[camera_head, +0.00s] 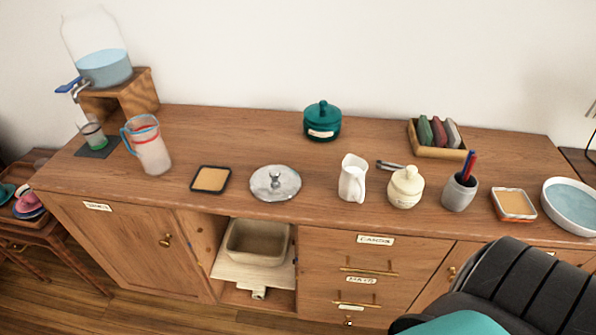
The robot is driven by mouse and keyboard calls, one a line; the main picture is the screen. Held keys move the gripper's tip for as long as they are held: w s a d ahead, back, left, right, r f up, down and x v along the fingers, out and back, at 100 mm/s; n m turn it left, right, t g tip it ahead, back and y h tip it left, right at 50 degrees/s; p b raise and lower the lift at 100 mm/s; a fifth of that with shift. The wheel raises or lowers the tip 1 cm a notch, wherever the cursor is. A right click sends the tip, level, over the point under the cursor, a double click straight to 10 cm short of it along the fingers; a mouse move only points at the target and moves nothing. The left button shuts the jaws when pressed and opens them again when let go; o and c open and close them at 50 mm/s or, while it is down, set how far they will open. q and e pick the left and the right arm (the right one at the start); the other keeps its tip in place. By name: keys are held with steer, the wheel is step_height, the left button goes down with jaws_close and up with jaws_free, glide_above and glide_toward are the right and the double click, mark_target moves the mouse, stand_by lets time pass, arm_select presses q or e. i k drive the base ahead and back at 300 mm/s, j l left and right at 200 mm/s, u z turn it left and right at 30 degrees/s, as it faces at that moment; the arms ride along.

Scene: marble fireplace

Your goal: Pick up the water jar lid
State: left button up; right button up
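A round, shiny grey lid with a small knob (275,183) lies knob up on the wooden cabinet top, near the front edge and left of the middle. It looks like the water jar lid. The clear water jar (104,68), part full of blue water and with a tap, stands on a wooden stand at the far left; no lid shows on its top. Neither of my grippers is in view, and nothing touches the lid.
A black-rimmed square coaster (211,179) lies left of the lid. A white creamer (353,178) stands to its right, and a teal lidded pot (322,121) behind. A pitcher (148,146) stands farther left. The cabinet top (235,140) behind the lid is clear.

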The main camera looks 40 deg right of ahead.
mark_target(276, 184)
steer(key=i+l+z, duration=0.15)
steer(key=z, duration=0.35)
steer(key=i+z, duration=0.45)
steer(key=j+z, duration=0.15)
steer(key=z, duration=0.35)
steer(key=j+z, duration=0.1)
steer(key=z, duration=0.35)
steer(key=k, duration=0.05)
